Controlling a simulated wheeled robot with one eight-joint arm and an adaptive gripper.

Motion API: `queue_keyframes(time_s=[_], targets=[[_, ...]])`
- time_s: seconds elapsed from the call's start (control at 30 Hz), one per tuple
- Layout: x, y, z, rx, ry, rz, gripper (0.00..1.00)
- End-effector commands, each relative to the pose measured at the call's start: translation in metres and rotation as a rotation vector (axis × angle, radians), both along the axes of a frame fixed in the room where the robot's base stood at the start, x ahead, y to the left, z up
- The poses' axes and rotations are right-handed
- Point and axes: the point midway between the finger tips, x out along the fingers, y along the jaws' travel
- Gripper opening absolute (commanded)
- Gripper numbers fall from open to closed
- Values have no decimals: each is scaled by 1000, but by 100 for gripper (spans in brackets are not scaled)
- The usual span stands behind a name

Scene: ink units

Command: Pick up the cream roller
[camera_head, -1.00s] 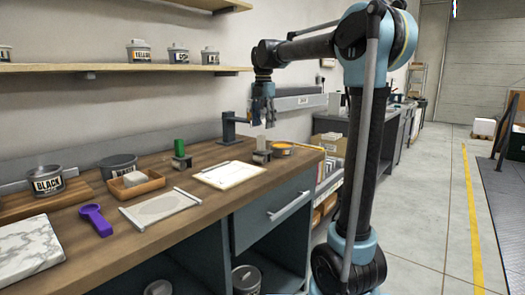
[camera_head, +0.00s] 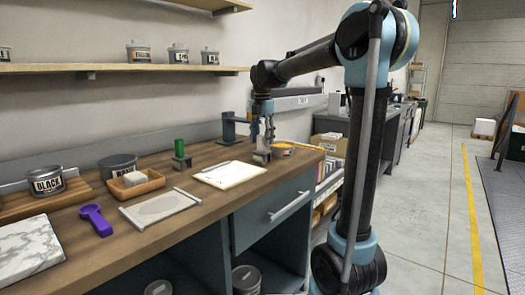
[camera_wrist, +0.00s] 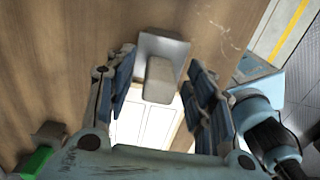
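The cream roller (camera_wrist: 158,82) stands on a small metal stand (camera_wrist: 176,47) in the wrist view. My gripper (camera_wrist: 161,72) is open, with one blue-padded finger on each side of the roller and a visible gap to each. In the head view my gripper (camera_head: 263,136) points down over the roller's stand (camera_head: 261,157) at the right part of the bench; the roller itself is largely hidden there by the fingers.
A green roller (camera_head: 179,147) on its own stand is to the left. A dark post (camera_head: 228,129) stands close behind. The wooden bench (camera_head: 150,233) continues left.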

Motion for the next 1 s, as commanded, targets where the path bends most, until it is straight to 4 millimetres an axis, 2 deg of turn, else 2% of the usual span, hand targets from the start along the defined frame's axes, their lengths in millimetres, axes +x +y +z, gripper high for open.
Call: queue_keyframes(time_s=[0.03, 0.17, 0.2, 0.57, 0.73, 1.0], targets=[[0, 0, 0, 0, 0, 0, 34], [0, 0, 0, 0, 0, 0, 5], [0, 0, 0, 0, 0, 0, 2], [0, 0, 4, 0, 0, 0, 2], [0, 0, 24, 0, 0, 0, 2], [0, 0, 72, 0, 0, 0, 2]])
